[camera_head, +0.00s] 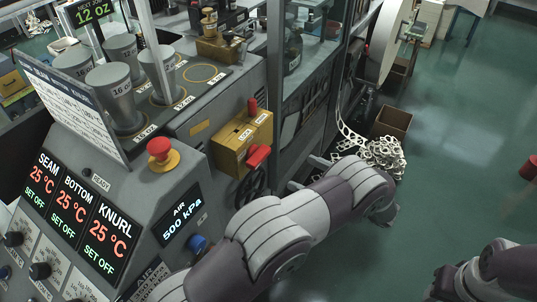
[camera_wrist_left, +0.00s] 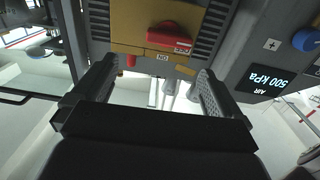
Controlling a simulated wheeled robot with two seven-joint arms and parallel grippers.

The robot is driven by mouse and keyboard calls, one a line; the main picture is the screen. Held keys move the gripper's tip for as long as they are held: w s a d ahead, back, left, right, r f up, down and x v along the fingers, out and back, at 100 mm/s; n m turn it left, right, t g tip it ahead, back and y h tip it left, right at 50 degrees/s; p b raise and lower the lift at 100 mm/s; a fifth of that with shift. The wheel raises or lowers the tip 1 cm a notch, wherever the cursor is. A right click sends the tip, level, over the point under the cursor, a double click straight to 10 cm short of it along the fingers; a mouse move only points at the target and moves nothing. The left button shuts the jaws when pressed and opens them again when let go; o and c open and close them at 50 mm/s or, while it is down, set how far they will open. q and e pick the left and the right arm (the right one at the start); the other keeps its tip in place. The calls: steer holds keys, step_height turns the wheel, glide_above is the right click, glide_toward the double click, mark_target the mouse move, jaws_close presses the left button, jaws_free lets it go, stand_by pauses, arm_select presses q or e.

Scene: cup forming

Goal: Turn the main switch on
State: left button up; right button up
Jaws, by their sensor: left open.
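The switch is a yellow box (camera_head: 243,142) on the machine's side. It has a red handle (camera_head: 258,156) at its lower front and a small red post (camera_head: 252,106) on top. In the left wrist view the yellow box (camera_wrist_left: 130,22) appears upside down, with the red handle (camera_wrist_left: 170,36) sticking out and a small label beside it. My left gripper (camera_head: 303,173) is to the right of the box in the head view, apart from it. Its fingers are open and empty in the wrist view (camera_wrist_left: 155,75). My right gripper (camera_head: 446,284) shows only partly at the bottom right.
A red emergency button (camera_head: 162,153), a blue knob (camera_head: 197,244) and a 500 kPa air display (camera_head: 181,222) are near the box. A brown bin (camera_head: 392,122) and paper scraps (camera_head: 382,156) are on the floor.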

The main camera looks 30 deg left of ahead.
mark_target(263, 158)
arm_select(q)
steer(key=shift+g, duration=0.3)
steer(key=a+p, duration=0.1)
steer(key=a, duration=0.3)
steer(key=a+p, duration=0.2)
steer(key=a, duration=0.2)
steer(key=a+p, duration=0.2)
steer(key=a, duration=0.2)
steer(key=shift+s+r, duration=0.15)
steer(key=shift+r, duration=0.1)
steer(key=shift+s+a, duration=0.15)
steer(key=shift+a, duration=0.2)
steer(key=shift+f, duration=0.1)
arm_select(e)
steer(key=r, duration=0.3)
steer(key=s+r, duration=0.1)
steer(key=r, duration=0.1)
steer(key=shift+a+r, duration=0.15)
steer(key=shift+r, duration=0.15)
steer(key=shift+w, duration=0.1)
arm_select(q)
steer(key=c, duration=0.7)
